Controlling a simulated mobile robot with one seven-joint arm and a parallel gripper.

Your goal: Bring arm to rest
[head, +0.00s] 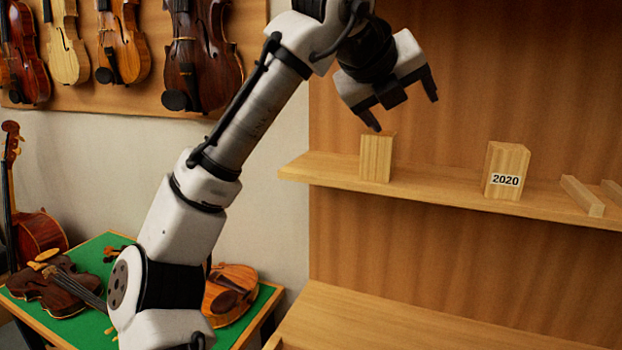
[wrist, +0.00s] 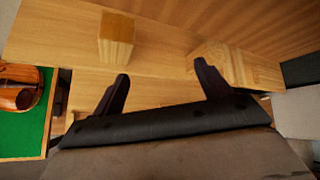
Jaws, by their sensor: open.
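My gripper (head: 404,110) is open and empty in the head view, held above the wooden shelf and in front of the back panel. Its two dark fingers stand well apart, and they also show spread in the wrist view (wrist: 160,84). A plain wooden block (head: 376,158) stands upright on the shelf just below the left finger. A second block (head: 507,171) with a "2020" label stands further right. In the wrist view the plain block (wrist: 116,38) is beyond the left finger, and another block (wrist: 225,62) is behind the right finger, its label not visible.
The shelf (head: 330,170) also carries wooden strips (head: 582,196) at the right. A lower wooden surface (head: 390,325) lies below it, clear where visible. At left, violins lie on a green-topped table (head: 90,325), and several hang on a wall board (head: 140,105).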

